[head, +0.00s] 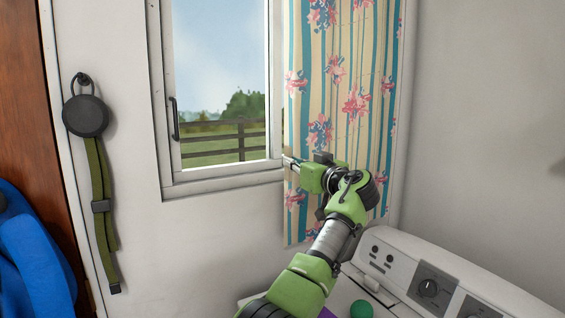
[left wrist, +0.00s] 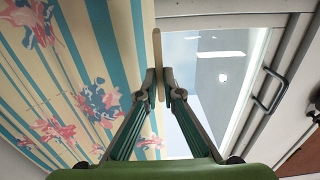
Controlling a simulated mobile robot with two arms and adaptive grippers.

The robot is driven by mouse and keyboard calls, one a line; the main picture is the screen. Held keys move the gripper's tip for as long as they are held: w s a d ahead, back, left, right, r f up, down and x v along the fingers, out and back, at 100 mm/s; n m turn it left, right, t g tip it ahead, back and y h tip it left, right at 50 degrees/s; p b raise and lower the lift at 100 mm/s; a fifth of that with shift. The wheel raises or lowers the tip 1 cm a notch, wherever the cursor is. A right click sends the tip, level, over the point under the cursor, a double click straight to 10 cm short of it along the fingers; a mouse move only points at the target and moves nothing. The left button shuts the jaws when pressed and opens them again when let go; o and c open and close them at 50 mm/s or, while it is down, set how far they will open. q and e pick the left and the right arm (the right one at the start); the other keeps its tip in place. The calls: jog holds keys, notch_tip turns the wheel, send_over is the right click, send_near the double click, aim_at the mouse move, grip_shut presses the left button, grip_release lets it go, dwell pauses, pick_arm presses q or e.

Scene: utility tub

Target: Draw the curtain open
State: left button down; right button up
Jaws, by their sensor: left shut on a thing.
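The curtain (head: 345,75) has cream and teal stripes with pink flowers. In the head view it hangs at the right side of the window (head: 225,75), and most of the glass is uncovered. My left gripper (head: 287,160) is at the curtain's left edge, low beside the window frame. In the left wrist view the fingers of my left gripper (left wrist: 159,90) are shut on the edge of the curtain (left wrist: 95,100), with the fabric to the left and the window glass (left wrist: 210,75) to the right. My right gripper is not in view.
A white appliance with dials (head: 430,275) stands below the curtain at the lower right. A green ball (head: 361,309) is beside it. A dark round object on a green strap (head: 87,116) hangs on the wall at left. A blue garment (head: 35,250) hangs at the brown door.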

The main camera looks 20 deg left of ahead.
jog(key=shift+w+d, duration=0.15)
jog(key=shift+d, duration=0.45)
pick_arm(q)
jog(key=shift+d, duration=0.1)
jog(key=c, duration=2.2)
grip_release()
jog(key=shift+w, duration=0.1)
jog(key=shift+w+d, duration=0.1)
jog(key=shift+w, duration=0.1)
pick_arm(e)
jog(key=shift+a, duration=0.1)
pick_arm(q)
jog(key=v, duration=1.2)
jog(key=shift+s, duration=0.1)
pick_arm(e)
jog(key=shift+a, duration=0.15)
pick_arm(q)
jog(key=shift+f, duration=0.1)
